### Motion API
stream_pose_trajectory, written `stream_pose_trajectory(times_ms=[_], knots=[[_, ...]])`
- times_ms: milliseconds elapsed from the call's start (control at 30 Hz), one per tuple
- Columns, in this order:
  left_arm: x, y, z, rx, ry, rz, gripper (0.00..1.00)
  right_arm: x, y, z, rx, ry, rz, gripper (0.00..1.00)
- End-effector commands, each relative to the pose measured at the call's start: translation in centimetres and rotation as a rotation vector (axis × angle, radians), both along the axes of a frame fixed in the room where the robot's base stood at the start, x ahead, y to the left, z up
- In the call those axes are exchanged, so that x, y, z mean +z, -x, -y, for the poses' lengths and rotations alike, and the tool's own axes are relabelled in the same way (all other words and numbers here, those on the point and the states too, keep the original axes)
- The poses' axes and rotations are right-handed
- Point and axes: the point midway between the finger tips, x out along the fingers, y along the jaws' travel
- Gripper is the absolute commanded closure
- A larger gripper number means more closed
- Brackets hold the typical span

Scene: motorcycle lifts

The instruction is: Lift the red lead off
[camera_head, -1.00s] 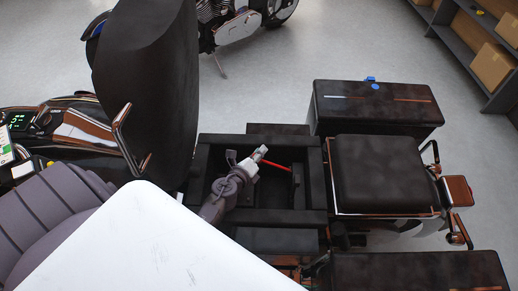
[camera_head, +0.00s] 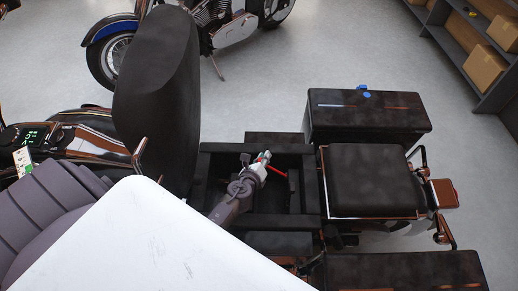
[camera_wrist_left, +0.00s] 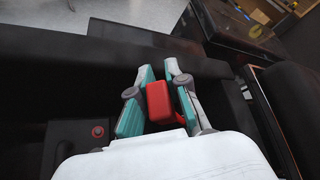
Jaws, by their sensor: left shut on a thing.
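The red lead (camera_head: 279,172) shows in the head view as a thin red line inside the open black bay under the motorcycle's raised seat. Its red block-like end (camera_wrist_left: 161,103) is between the fingers of my left gripper (camera_head: 264,160). In the left wrist view my left gripper (camera_wrist_left: 160,74) is shut on this red end, with a teal-padded finger on each side. A small round red piece (camera_wrist_left: 97,131) sits on a dark surface at lower left, apart from the gripper. What lies under the red end is hidden by the gripper. My right gripper is not in view.
The raised black seat (camera_head: 157,95) stands left of the bay (camera_head: 230,148). A black passenger seat (camera_head: 370,180) and side cases (camera_head: 370,112) stand to the right. Another motorcycle (camera_head: 225,25) is at the back, shelves with boxes (camera_head: 485,66) at back right.

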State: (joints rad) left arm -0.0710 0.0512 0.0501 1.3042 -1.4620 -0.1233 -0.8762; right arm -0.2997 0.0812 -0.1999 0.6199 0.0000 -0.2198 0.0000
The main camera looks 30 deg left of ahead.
Motion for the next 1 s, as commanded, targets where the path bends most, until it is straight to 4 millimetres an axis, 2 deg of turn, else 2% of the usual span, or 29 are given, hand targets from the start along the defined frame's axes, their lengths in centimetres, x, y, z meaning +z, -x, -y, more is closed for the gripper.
stream_pose_trajectory(times_ms=[33, 300, 600, 1000], knots=[[1.4, -0.2, 0.5, 0.002, -0.028, -0.020, 1.00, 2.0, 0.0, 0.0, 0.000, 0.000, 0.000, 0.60], [2.4, -1.3, 2.4, 0.022, -0.187, -0.115, 1.00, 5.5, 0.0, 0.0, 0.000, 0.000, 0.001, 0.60], [2.6, -1.9, 3.6, 0.035, -0.291, -0.177, 1.00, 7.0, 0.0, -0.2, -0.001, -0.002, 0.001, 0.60], [2.5, -2.1, 3.9, 0.038, -0.313, -0.190, 1.00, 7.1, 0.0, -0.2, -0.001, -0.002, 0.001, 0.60]])
